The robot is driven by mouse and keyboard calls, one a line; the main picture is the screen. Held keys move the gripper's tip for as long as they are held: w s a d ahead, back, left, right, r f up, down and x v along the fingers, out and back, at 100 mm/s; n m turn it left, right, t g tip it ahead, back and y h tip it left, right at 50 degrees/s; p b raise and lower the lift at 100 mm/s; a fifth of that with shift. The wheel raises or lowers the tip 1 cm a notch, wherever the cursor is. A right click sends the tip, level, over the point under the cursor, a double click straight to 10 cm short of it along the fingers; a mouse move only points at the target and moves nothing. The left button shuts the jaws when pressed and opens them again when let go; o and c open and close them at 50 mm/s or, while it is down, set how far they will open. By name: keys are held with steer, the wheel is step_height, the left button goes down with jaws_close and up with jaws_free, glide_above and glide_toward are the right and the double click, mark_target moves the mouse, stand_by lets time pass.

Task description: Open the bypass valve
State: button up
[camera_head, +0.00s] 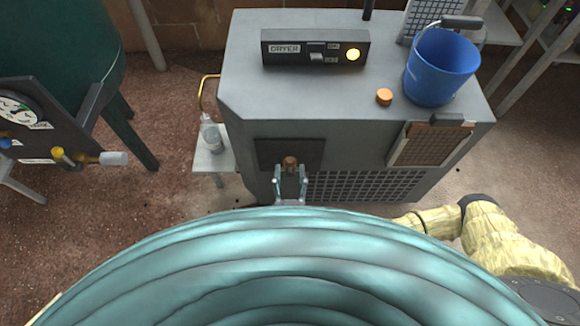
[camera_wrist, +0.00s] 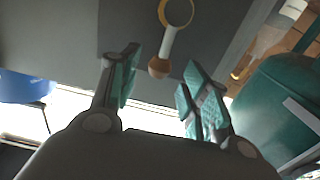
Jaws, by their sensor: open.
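The grey dryer cabinet (camera_head: 345,115) stands ahead, with a dark panel (camera_head: 268,153) on its front. A lever with a brown-orange ball end (camera_head: 290,161) is at this panel; I take it for the bypass valve's handle, but read no label on it. In the wrist view it shows a yellow ring, a pale stem and the ball (camera_wrist: 158,68). My gripper (camera_head: 290,172) is open in front of it, its fingers either side of the ball in the picture. The wrist view (camera_wrist: 160,63) also shows the ball between the spread fingertips; I cannot tell if they touch it.
A blue bucket (camera_head: 440,66), an orange cap (camera_head: 384,97) and a control box (camera_head: 315,47) with a lit yellow lamp are on the cabinet top. A small stand with a bottle (camera_head: 211,134) is at its left. A green tank (camera_head: 60,45) with a gauge panel stands far left.

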mark_target(290, 167)
steer(key=shift+w+p, duration=0.8)
steer(key=shift+w, duration=0.7)
steer(key=c, duration=0.7)
steer(key=shift+c, duration=0.2)
